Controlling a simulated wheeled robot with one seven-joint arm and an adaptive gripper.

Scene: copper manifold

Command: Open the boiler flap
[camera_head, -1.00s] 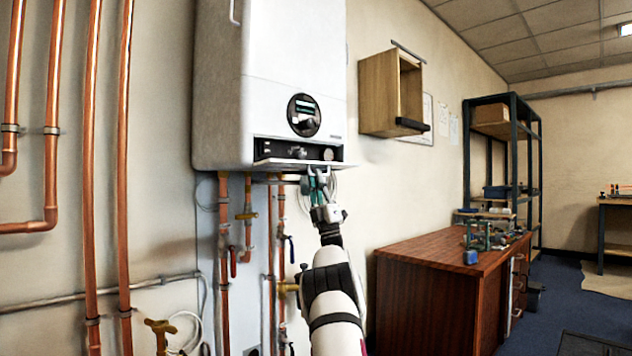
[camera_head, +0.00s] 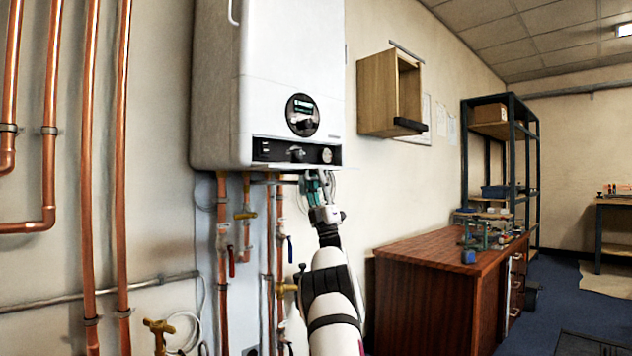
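The white boiler (camera_head: 285,105) hangs on the wall at upper centre. Its dark control strip (camera_head: 297,152), with a knob and a round dial, is uncovered along the lower front. The boiler flap (camera_head: 290,168) shows as a thin white edge below this strip, at the boiler's bottom. It looks lowered, and its face can hardly be seen. My gripper (camera_head: 318,184) points up just below the right part of that edge, with its teal fingertips close to it. I cannot tell whether they touch the flap or how far apart they are.
Copper pipes and valves (camera_head: 245,215) run below the boiler, left of my arm. A wooden wall box (camera_head: 378,95) hangs to the right. A brown desk (camera_head: 430,285) stands at lower right, with a dark shelf rack (camera_head: 512,170) behind it.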

